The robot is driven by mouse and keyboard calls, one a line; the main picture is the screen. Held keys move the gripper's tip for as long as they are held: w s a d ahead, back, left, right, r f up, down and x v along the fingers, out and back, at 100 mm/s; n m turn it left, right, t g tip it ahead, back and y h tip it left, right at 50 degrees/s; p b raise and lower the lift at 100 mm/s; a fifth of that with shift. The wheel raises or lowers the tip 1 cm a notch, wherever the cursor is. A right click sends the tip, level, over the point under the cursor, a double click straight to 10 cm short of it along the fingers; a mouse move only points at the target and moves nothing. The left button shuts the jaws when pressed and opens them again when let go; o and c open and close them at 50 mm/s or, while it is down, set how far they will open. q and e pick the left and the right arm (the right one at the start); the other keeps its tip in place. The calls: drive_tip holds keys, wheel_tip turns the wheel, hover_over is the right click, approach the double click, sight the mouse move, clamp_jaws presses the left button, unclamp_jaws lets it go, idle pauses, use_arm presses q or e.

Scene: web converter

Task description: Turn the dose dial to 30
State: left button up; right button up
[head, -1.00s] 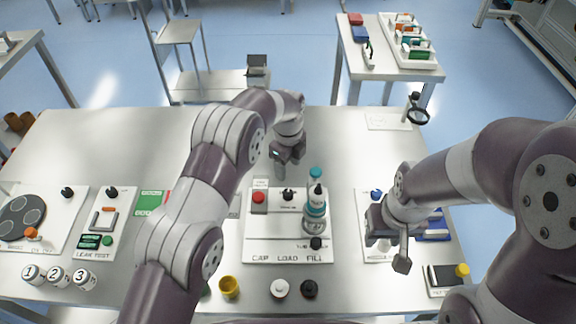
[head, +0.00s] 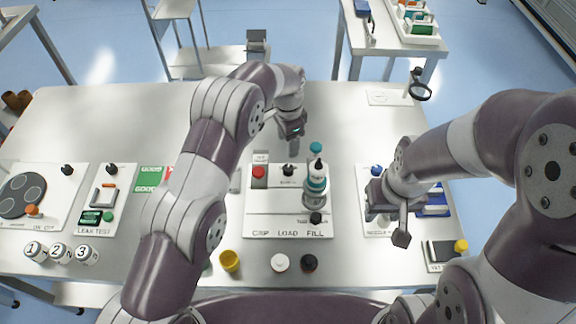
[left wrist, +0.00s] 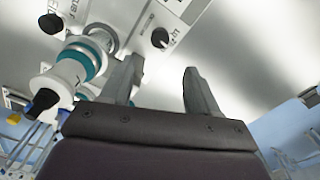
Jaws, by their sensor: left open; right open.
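The CAP LOAD FILL panel (head: 259,217) lies on the table's middle. It has a black knob (head: 289,171) at its back and another black knob (head: 316,218) near its front right. Their small labels are unreadable, so I cannot tell which is the dose dial, nor its setting. A white and teal cylinder (head: 316,184) stands upright at the panel's right. My left gripper (head: 292,131) is open and empty beyond the panel's back edge. In the left wrist view, a black knob (left wrist: 160,37) shows ahead of the open fingers (left wrist: 162,88). My right gripper (head: 402,232) is open over the right-hand panel.
A red button (head: 259,172) sits left of the back knob. Yellow (head: 230,261), white (head: 280,262) and black (head: 309,262) round pieces stand in front of the panel. A magnifier (head: 419,90) stands at the back right. The table's back middle is clear.

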sight(288, 168)
use_arm(q)
wheel_tip(288, 168, down, 3)
drive_tip(key=shift+r+b, duration=0.1)
drive_tip(key=shift+b, duration=0.4)
wheel_tip(288, 168, down, 8)
drive_tip(key=shift+r+p, duration=0.2)
drive_tip(key=shift+p, duration=0.9)
drive_tip(key=shift+f, duration=0.65)
drive_tip(key=c, duration=1)
